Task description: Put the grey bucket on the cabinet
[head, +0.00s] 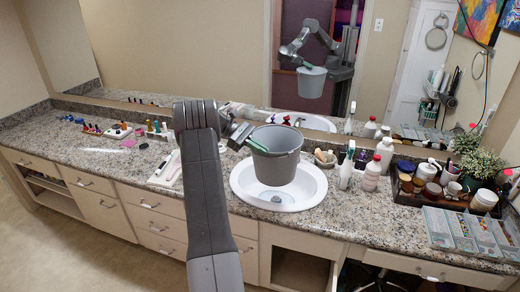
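The grey bucket (276,160) is upright over the white sink basin in the head view. It hides part of the basin. My gripper (250,142) is at the bucket's left rim, shut on it, with a green strip along the finger at the rim. The mirror also shows the bucket hanging from my gripper, above the counter. The cabinet (155,223) is a long cream vanity with drawers and a speckled granite top. My arm covers part of the counter left of the sink.
The white sink (240,182) is set into the counter. Right of it stand white bottles (372,174), a dark tray of jars (408,197) and open compartment boxes (462,232). Small bottles and pink items lie at the left. Bare granite (340,215) shows in front of the bottles.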

